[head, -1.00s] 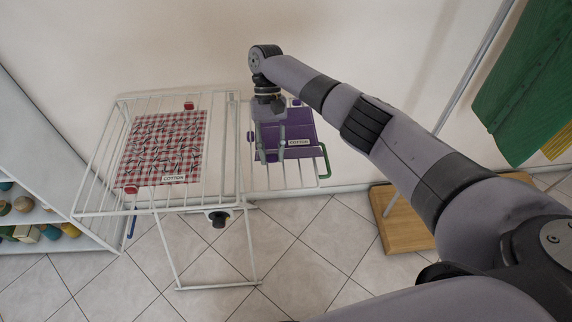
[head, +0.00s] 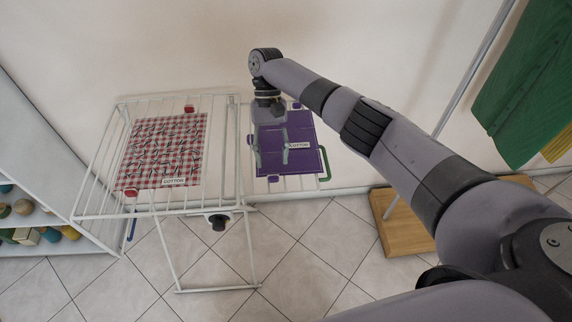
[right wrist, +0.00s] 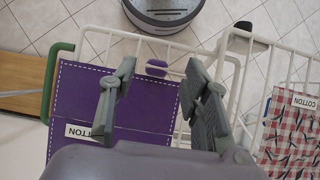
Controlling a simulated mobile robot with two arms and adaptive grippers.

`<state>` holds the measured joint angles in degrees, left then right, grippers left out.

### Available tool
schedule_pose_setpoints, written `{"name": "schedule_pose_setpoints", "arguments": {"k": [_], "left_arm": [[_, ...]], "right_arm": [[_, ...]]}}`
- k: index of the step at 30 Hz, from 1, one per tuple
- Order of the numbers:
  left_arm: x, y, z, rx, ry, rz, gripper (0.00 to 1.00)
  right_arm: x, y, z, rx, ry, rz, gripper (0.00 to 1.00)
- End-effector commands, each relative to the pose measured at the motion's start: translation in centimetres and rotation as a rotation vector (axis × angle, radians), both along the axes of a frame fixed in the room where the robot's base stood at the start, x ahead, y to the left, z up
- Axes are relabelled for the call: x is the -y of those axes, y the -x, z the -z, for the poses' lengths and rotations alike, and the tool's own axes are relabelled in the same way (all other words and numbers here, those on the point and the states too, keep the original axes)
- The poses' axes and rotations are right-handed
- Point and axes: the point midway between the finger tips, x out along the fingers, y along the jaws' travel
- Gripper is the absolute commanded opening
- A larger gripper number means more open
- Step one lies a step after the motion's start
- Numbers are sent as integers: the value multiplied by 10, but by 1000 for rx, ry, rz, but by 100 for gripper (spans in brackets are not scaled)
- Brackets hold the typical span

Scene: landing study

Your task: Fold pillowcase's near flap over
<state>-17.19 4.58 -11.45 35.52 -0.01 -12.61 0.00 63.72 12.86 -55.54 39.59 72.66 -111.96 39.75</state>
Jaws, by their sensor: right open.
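The purple pillowcase (head: 302,128) lies on the right-hand wing of the white rack and also shows in the right wrist view (right wrist: 75,95). Its near part (head: 300,164) lies spread toward me, with a line across the cloth by the white COTTON label (head: 298,145). Pale stitching runs along the near edge in the wrist view. My right gripper (head: 271,150) is open over the pillowcase; its two fingers (right wrist: 158,78) stand apart with nothing clearly held between them. Whether the fingertips touch the cloth I cannot tell. My left gripper is not in view.
A red checked cloth (head: 162,150) with a COTTON label lies on the rack's main top (head: 222,170). A green bar (head: 326,165) stands at the wing's right edge. A shelf (head: 35,218) is at left, a wooden board (head: 405,232) at right.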

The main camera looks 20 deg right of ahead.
Motion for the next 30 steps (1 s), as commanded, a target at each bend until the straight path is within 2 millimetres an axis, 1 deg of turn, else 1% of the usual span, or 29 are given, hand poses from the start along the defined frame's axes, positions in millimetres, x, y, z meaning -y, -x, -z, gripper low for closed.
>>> {"name": "schedule_pose_setpoints", "arguments": {"k": [6, 21, 25, 30], "left_arm": [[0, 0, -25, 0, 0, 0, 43], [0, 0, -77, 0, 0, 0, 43], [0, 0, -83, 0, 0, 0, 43], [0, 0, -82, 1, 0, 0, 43]], "right_arm": [[0, -4, -31, 2, -2, 0, 43], [4, -14, -99, 0, -1, 1, 43], [4, -15, -106, 0, 0, 0, 43], [4, -15, -105, 0, 0, 0, 43]]}}
